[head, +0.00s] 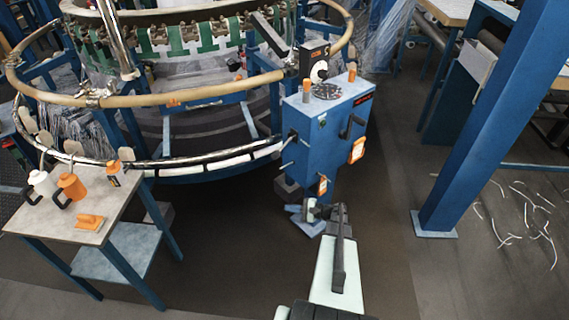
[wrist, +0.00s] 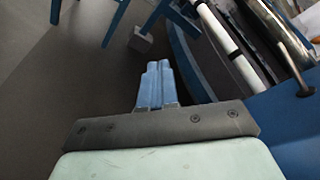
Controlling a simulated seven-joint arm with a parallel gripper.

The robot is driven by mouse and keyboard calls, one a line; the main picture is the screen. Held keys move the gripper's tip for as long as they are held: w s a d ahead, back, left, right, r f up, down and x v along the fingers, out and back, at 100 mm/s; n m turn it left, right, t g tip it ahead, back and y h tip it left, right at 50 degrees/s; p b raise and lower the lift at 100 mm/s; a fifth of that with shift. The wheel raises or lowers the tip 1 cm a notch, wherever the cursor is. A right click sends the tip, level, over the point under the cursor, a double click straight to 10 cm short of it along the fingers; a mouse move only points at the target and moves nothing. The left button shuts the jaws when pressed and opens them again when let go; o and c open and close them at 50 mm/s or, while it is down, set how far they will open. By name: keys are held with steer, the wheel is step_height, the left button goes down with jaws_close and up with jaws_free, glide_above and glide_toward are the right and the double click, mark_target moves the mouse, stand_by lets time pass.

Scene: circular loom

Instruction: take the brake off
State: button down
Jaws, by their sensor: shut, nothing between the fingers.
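The blue control box (head: 318,135) stands on a post beside the circular loom. A black crank-shaped handle (head: 352,126) is on its right face, and thin rods stick out of its left face (head: 287,167). I cannot tell which of these is the brake. In the wrist view the blue face of the box (wrist: 295,130) fills the lower right, with a dark-tipped rod (wrist: 305,88) on it. My gripper (wrist: 157,68) is shut and empty, with its pale blue fingers together. In the head view my gripper (head: 296,209) is low by the foot of the box, partly hidden.
The loom's tan ring (head: 190,97) and its lower rail (head: 215,158) curve away left of the box. A small table (head: 50,225) with bottles stands at the left. A blue column (head: 480,115) stands at the right. The floor (head: 230,250) between them is clear.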

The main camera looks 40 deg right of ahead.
mark_target(281, 149)
steer(key=w+d+r+m+t+h, duration=0.1)
steer(key=w+d+r+m+t, duration=0.1)
steer(key=d+r+m+t, duration=0.4)
step_height(281, 149, up, 6)
steer(key=d+t, duration=0.1)
steer(key=t, duration=0.2)
steer(key=shift+d+f+h, duration=0.25)
steer(key=shift+d+h, duration=0.1)
steer(key=shift+h, duration=0.05)
steer(key=x, duration=1)
steer(key=shift+s+a+r, duration=0.1)
steer(key=shift+s+r, duration=0.05)
steer(key=shift+r, duration=0.05)
